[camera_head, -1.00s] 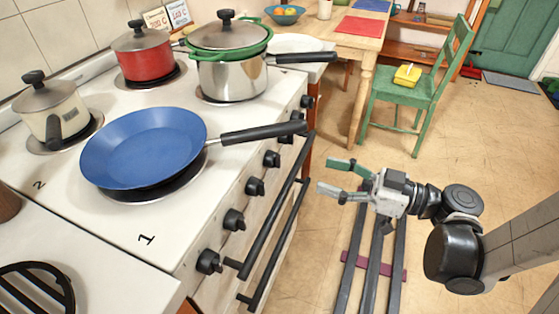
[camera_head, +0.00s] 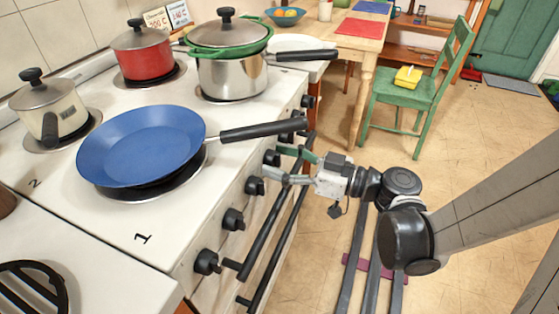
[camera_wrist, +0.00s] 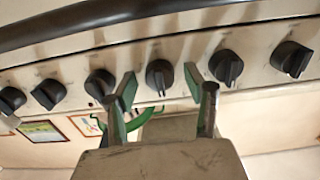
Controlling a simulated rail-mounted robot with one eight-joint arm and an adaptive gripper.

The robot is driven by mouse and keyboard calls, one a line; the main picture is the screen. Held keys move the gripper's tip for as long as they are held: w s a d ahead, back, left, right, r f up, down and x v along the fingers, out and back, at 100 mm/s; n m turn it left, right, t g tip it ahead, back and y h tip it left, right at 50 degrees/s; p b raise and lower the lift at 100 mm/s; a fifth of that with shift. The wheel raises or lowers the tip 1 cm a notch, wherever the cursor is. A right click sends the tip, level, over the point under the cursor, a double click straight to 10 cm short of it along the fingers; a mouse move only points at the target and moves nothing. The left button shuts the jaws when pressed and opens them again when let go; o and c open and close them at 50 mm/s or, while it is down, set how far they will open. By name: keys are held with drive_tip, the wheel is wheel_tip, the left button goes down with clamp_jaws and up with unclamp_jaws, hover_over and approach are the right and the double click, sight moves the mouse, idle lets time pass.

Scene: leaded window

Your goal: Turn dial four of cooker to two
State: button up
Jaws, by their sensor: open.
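The white cooker (camera_head: 110,218) has a row of black dials along its front panel. My gripper (camera_head: 274,161) is open in front of the dial (camera_head: 270,157) that looks like dial four, counted from the near end. In the wrist view this dial (camera_wrist: 160,74) sits between the two spread fingers of my gripper (camera_wrist: 160,84). The fingers appear apart from it on both sides; contact cannot be told. Its pointer ridge runs roughly up and down in the picture. Number marks around it are not readable. Neighbouring dials (camera_wrist: 226,67) and (camera_wrist: 100,83) stand close on either side.
A dark oven handle bar (camera_head: 265,228) runs below the dials, close to my gripper. A blue pan (camera_head: 140,145) has its handle overhanging the panel above the dials. A steel pot (camera_head: 232,78) stands further back.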

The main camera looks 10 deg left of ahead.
drive_tip(key=c, duration=1.1)
